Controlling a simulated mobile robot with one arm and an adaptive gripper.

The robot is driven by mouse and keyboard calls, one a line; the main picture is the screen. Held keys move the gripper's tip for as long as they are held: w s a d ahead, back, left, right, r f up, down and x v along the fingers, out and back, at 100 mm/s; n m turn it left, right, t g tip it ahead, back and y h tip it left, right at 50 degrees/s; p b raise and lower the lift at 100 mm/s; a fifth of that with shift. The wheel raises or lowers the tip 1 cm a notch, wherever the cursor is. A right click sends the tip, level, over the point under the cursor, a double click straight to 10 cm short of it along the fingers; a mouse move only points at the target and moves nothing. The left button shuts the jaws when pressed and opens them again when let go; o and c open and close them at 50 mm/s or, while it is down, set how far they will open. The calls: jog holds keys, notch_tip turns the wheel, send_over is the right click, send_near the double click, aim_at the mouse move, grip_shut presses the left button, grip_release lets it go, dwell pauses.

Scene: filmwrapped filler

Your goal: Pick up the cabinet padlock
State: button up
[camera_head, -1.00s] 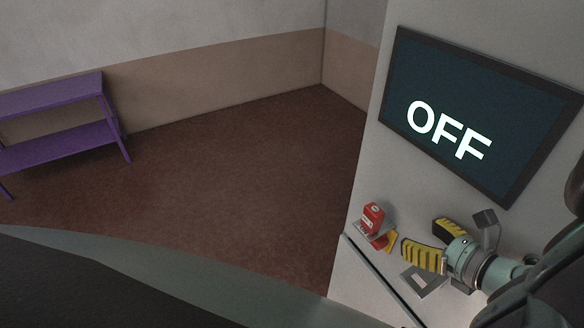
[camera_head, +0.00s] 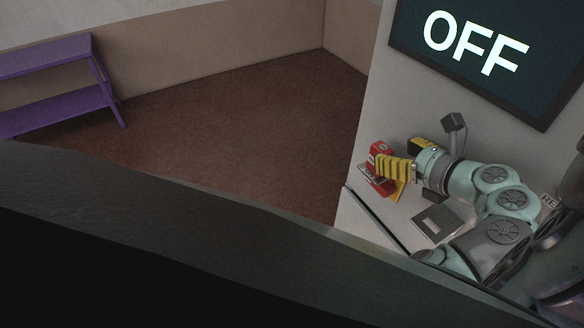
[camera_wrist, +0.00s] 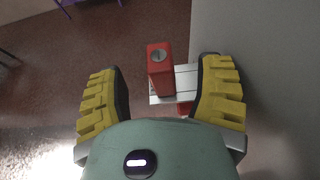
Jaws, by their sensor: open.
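A red block-shaped thing with a grey round spot on top, likely the cabinet padlock (camera_wrist: 160,75), stands at a pale slotted plate (camera_wrist: 185,80) in the wrist view. In the head view the red padlock (camera_head: 379,149) is partly hidden behind a yellow finger. My gripper (camera_wrist: 160,64) is open, with one ridged yellow finger on each side of the red padlock in the wrist view. It also shows in the head view (camera_head: 396,154), close beside the padlock. I see no clear contact, and the padlock's lower part is hidden.
A dark screen reading OFF (camera_head: 480,50) is on the grey cabinet face above my arm. A grey square plate (camera_head: 437,224) lies below my wrist. A purple shelf (camera_head: 55,105) stands far left. The brown floor (camera_head: 240,130) between is clear.

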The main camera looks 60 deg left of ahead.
aim_at(376, 147)
jog(key=b+x, duration=0.2)
jog(key=x, duration=0.3)
jog(key=shift+s+f, duration=0.1)
jog(key=shift+f, duration=0.1)
jog(key=shift+a+f+b, duration=0.1)
jog(key=shift+a+b, duration=0.2)
jog(key=shift+a, duration=0.25)
jog(key=shift+c, duration=0.4)
grip_shut()
